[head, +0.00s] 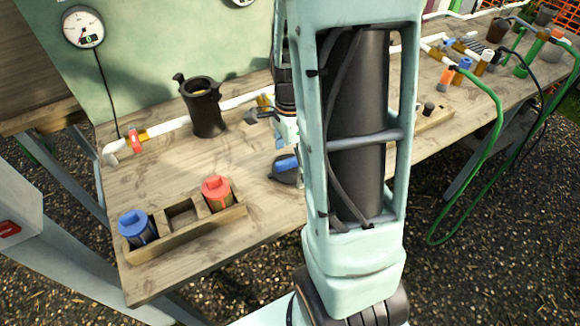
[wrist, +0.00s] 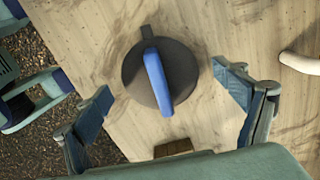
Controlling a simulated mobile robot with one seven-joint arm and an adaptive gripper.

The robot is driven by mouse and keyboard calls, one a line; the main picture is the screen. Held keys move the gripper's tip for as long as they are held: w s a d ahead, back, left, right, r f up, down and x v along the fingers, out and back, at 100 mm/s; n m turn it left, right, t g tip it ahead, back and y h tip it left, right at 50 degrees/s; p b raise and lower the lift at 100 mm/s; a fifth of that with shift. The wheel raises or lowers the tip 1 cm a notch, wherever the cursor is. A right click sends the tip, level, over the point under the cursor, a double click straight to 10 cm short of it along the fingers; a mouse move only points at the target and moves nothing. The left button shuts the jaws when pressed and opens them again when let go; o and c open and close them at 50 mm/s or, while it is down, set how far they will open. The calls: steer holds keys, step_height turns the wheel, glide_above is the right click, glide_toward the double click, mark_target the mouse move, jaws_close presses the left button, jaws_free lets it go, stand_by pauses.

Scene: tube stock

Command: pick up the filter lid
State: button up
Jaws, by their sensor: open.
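The filter lid is a dark round disc with a raised blue bar handle across it. In the wrist view the filter lid (wrist: 184,68) lies flat on the wooden bench, handle up. In the head view the lid (head: 285,172) is partly hidden by my arm. My gripper (wrist: 163,82) is open and empty, with one finger on each side of the lid in the wrist picture and no visible contact. I cannot tell its exact height above the lid. A black filter housing (head: 207,118) stands open-topped on the bench, back left of the lid.
A wooden holder (head: 190,233) at the front left carries a blue-topped cartridge (head: 137,229) and a red-topped cartridge (head: 217,192), with an empty slot between. White pipe (head: 170,126) runs along the back. Green hose (head: 470,158) hangs off the right side. Bare bench surrounds the lid.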

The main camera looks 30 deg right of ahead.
steer(key=shift+f, duration=0.65)
steer(key=c, duration=1.3)
steer(key=shift+r, duration=0.15)
